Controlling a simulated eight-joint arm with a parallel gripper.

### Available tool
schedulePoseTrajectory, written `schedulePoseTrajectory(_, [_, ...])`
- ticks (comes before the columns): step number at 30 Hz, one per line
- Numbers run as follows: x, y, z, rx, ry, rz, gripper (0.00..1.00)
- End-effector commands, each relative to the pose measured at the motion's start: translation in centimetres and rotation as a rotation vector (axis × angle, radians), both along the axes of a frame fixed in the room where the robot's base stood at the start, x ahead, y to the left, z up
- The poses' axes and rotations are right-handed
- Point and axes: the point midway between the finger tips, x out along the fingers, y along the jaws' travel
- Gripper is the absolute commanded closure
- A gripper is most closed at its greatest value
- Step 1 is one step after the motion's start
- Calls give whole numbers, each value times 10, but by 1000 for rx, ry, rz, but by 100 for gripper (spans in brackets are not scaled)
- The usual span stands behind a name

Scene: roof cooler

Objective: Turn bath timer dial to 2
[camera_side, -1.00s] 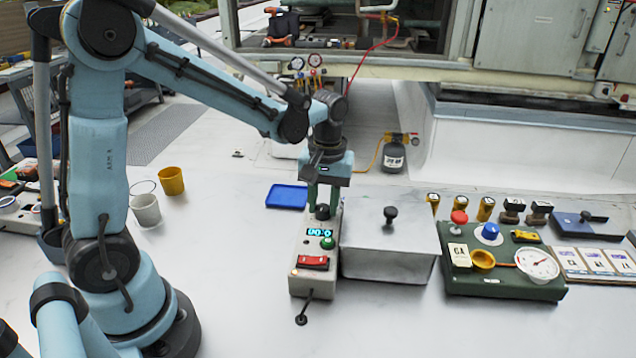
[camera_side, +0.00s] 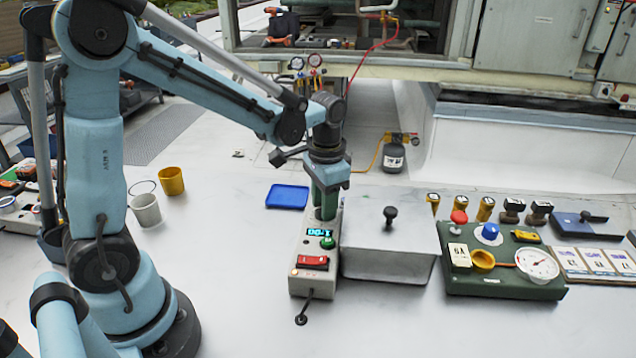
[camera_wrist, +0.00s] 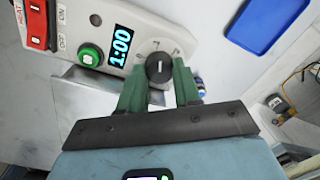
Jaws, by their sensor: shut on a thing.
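The bath timer dial (camera_wrist: 158,68) is a round black knob with a light pointer line, on the light grey control box (camera_side: 300,285). The wrist view shows it between the two green fingers of my gripper (camera_wrist: 160,85), which is shut on it. In the side view my gripper (camera_side: 325,210) points down over the far end of the box and hides the dial. A green button (camera_wrist: 90,55) and a red heat switch (camera_wrist: 38,22) sit farther along the box.
A lidded metal bath (camera_side: 388,245) stands directly right of the box. A blue tray (camera_side: 287,196) lies behind it to the left. A green board with a gauge (camera_side: 500,290) is farther right.

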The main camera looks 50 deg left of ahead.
Motion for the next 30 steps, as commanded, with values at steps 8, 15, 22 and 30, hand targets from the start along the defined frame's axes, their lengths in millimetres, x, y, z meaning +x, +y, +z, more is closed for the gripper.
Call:
schedulePoseTrajectory(8, [-1, -1, 1, 0, 3, -261, 98])
schedulePoseTrajectory(15, [-2, -1, 0, -1, 2, -488, 98])
schedulePoseTrajectory(22, [-2, -1, 0, 0, 2, -680, 98])
schedulePoseTrajectory(30, [-3, -1, 0, 0, 2, -836, 98])
